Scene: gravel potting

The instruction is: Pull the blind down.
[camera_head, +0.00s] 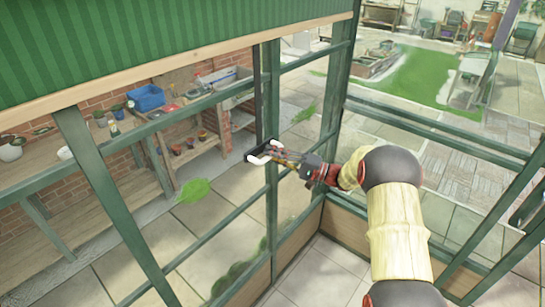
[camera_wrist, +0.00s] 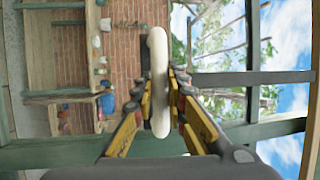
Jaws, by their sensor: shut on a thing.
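The green striped blind (camera_head: 170,40) hangs across the upper left of the head view, with a pale wooden bar (camera_head: 180,65) along its lower edge. A white handle (camera_head: 258,153) is below and to the right of the blind, at the lower end of a dark vertical strip (camera_head: 267,95). My gripper (camera_head: 283,156) is shut on the handle. In the wrist view, the white handle (camera_wrist: 159,50) lies between my gripper's two fingers (camera_wrist: 160,88), and its ends stick out past them. How the strip joins the blind is not clear.
Green window frames (camera_head: 330,100) surround my arm closely. Beyond the glass are a wooden potting bench (camera_head: 95,205) with pots, a blue crate (camera_head: 146,98) and a brick wall. Paving and a green patch (camera_head: 425,80) lie at the upper right.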

